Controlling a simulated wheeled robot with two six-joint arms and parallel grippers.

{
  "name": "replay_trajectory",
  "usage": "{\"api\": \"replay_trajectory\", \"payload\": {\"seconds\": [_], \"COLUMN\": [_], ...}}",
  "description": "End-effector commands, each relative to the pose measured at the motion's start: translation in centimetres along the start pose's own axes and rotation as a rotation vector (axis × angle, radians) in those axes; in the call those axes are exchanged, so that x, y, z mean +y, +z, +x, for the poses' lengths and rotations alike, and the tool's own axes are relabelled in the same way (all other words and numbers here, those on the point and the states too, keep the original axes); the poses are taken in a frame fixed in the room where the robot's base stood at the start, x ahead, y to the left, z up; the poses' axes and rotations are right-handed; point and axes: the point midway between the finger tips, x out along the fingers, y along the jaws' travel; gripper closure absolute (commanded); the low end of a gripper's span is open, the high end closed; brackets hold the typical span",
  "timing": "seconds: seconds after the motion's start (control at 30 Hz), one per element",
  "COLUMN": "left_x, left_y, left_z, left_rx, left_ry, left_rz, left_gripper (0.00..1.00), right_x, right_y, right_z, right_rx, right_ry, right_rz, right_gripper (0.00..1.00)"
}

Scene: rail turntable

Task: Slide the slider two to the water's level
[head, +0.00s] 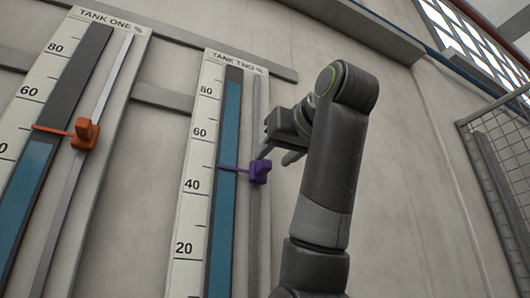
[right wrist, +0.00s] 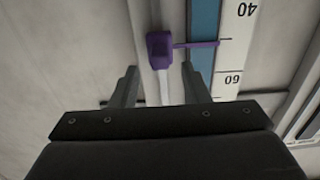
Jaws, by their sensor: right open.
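Slider two is a purple block (head: 260,171) on the thin vertical rail of the TANK TWO gauge (head: 187,215). Its purple pointer reaches left across the scale between 40 and 60. The blue water column (head: 229,130) of tank two tops out near the 80 mark, well above the pointer. My right gripper (head: 278,154) is open, close to the purple block on its right and slightly above. In the right wrist view the purple block (right wrist: 160,49) lies just beyond the open fingertips (right wrist: 158,74), roughly centred between them. Contact is not visible. My left gripper is out of view.
The TANK ONE gauge (head: 32,100) stands to the left, with an orange slider (head: 85,135) on its own rail. Grey horizontal bars (head: 160,98) run behind the gauges. A wire mesh panel (head: 500,150) is at the far right. The wall right of my arm is bare.

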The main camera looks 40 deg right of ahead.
Motion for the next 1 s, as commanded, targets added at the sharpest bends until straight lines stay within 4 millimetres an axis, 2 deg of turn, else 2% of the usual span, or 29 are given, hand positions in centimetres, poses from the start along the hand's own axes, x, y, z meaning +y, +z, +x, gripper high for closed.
{"api": "replay_trajectory", "payload": {"seconds": [0.03,0.1,0.4,0.6,0.87,0.9,1.0], "left_x": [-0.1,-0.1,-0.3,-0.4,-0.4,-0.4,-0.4], "left_y": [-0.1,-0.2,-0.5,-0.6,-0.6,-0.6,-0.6], "left_z": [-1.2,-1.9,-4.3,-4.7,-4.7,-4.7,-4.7], "left_rx": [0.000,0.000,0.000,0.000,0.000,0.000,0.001], "left_ry": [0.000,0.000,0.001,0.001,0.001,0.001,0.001], "left_rz": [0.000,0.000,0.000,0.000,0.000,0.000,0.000], "left_gripper": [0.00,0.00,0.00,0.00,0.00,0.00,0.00], "right_x": [0.1,0.0,0.0,0.0,0.0,0.0,0.0], "right_y": [-0.6,-0.6,-0.3,-0.1,0.0,0.0,0.0], "right_z": [0.7,1.4,4.4,5.2,5.3,5.3,5.3], "right_rx": [-0.001,-0.001,-0.002,0.001,0.001,0.001,0.001], "right_ry": [0.002,0.002,0.001,0.001,0.000,0.000,0.000], "right_rz": [0.000,0.000,-0.001,-0.001,0.000,0.000,0.000], "right_gripper": [0.58,0.58,0.58,0.58,0.58,0.59,0.73]}}
